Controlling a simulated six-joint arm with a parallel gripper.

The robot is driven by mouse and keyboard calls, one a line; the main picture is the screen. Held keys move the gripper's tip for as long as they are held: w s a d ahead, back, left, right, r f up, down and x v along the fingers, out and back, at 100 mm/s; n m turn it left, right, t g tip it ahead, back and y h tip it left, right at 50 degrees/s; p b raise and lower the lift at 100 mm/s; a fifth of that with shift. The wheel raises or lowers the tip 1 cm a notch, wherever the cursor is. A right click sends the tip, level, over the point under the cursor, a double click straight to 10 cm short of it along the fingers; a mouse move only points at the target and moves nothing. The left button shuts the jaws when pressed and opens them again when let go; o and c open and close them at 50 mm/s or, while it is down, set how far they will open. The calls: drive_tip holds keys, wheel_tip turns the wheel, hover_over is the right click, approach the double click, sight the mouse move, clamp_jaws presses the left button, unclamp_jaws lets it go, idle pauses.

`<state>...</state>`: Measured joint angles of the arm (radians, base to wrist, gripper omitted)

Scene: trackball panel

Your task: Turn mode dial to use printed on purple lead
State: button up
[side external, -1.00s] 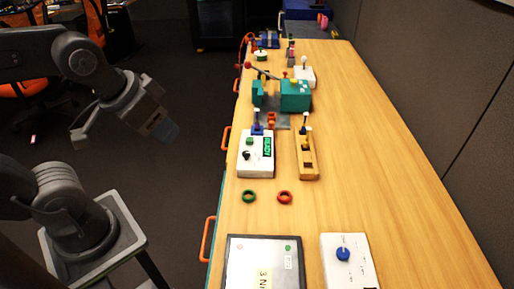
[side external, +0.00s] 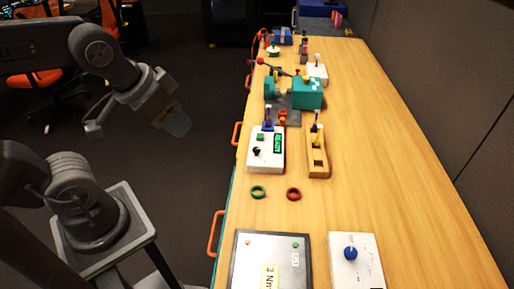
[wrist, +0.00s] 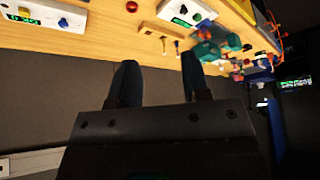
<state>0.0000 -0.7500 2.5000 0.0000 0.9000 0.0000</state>
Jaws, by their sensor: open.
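A white box with a blue dial (side external: 350,253) stands at the near right of the table in the side view. The blue dial also shows at the top left of the wrist view (wrist: 63,22), with a green display beside it. A second white box (side external: 256,160) carries a green display (side external: 278,143), a green button and a black knob (side external: 257,152). I cannot tell which is the mode dial, and I cannot make out a purple lead. My gripper (side external: 178,124) is open and empty, left of the table. Its two fingers (wrist: 157,62) stand apart in the wrist view.
A framed panel (side external: 240,275) with a yellow label lies beside the blue-dial box. The table's right side is clear. A grey partition (side external: 450,110) borders it.

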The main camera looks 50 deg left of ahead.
drive_tip(key=shift+o, duration=0.2)
drive_tip(key=shift+o, duration=0.7)
drive_tip(key=shift+w, duration=0.1)
drive_tip(key=n+g, duration=0.6)
drive_tip(key=n, duration=0.2)
hover_over(256, 149)
wheel_tip(256, 149, down, 12)
wheel_tip(256, 149, down, 13)
drive_tip(key=shift+w+r, duration=0.1)
drive_tip(key=c, duration=0.9)
